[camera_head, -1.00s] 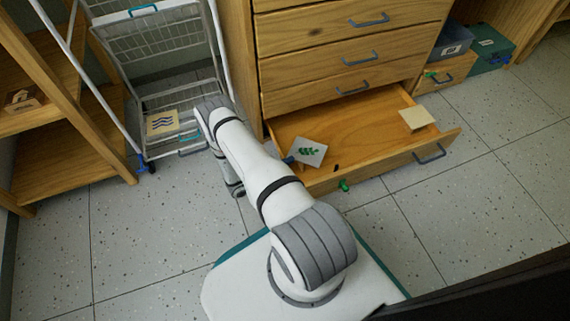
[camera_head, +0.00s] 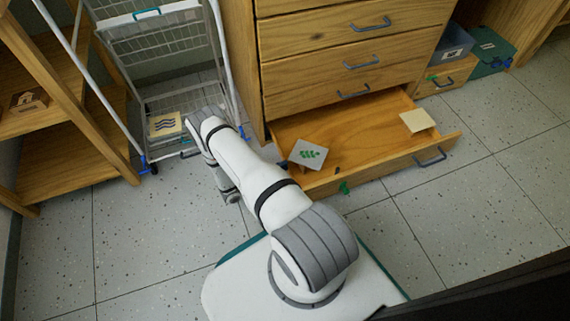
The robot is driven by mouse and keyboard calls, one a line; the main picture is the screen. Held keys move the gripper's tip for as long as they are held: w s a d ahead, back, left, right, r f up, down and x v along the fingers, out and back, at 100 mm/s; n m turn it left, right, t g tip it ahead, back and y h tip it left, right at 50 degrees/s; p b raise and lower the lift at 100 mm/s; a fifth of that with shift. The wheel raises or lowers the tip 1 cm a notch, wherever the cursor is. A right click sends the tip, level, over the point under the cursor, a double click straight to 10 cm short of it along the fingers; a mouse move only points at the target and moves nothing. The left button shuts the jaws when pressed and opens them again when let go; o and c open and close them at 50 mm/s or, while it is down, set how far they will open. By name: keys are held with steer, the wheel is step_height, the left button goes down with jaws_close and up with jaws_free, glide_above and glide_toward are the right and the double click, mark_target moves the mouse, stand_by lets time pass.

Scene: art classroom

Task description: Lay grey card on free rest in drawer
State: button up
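The grey card (camera_head: 307,153) bears a green leaf mark and shows at the front left of the open drawer (camera_head: 375,168). It looks slightly tilted; whether it is held or rests on something I cannot tell. A pale cream card (camera_head: 417,120) lies at the drawer's right end. A small dark mark shows on the drawer just right of the grey card; I cannot make out a free rest. My gripper is hidden behind my white arm, which reaches up and left from my base, left of the drawer.
The drawer is the lowest of a wooden chest (camera_head: 350,40). A wire cart (camera_head: 165,95) with a wave-marked card (camera_head: 165,124) and a wooden shelf (camera_head: 75,130) stand left. A green item (camera_head: 345,187) is by the drawer front. Bins stand at right. Floor at right is clear.

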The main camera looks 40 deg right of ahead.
steer(key=a+p, duration=0.2)
steer(key=a, duration=0.7)
step_height(320, 180, up, 29)
steer(key=w+a+m+g+y, duration=0.25)
steer(key=g+y, duration=0.25)
steer(key=y, duration=0.4)
steer(key=s+a+r+n+t+y, duration=0.1)
steer(key=s+a+r+t+y, duration=0.2)
steer(key=s+r, duration=0.5)
steer(key=s+a+r+n+t+y, duration=0.2)
steer(key=s+a+r+t+y, duration=0.2)
steer(key=r, duration=0.8)
steer(key=s+y, duration=0.2)
steer(key=s, duration=0.2)
steer(key=shift+s+a+r+t, duration=0.25)
steer(key=shift+s+a+t, duration=0.05)
steer(key=shift+a, duration=0.05)
steer(key=shift+n, duration=0.25)
steer(key=shift+s+d, duration=0.1)
